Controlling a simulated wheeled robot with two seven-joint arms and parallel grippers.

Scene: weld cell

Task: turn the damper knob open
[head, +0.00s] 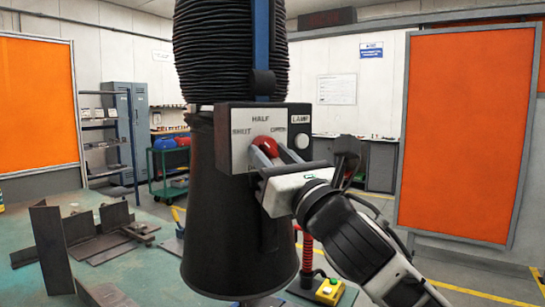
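The red damper knob (265,143) sits on the pale front plate of a dark control box (224,165). The plate carries the words SHUT at left, HALF at top and OPEN at right. My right gripper (267,150) comes from the lower right and has its two grey fingers at the knob, one on each side. The fingers stand apart and partly hide the knob, its pointer and the lower plate. I cannot tell whether they press on it. A round white button (302,142) sits under the word LAMP. My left gripper is out of view.
The box is fixed to a black extraction hood (235,240) under a ribbed hose (215,50). Steel pieces (52,245) lie on the green table (150,272) at left. Orange screens (465,130) stand at both sides. A yellow pedal box (330,291) is below my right arm.

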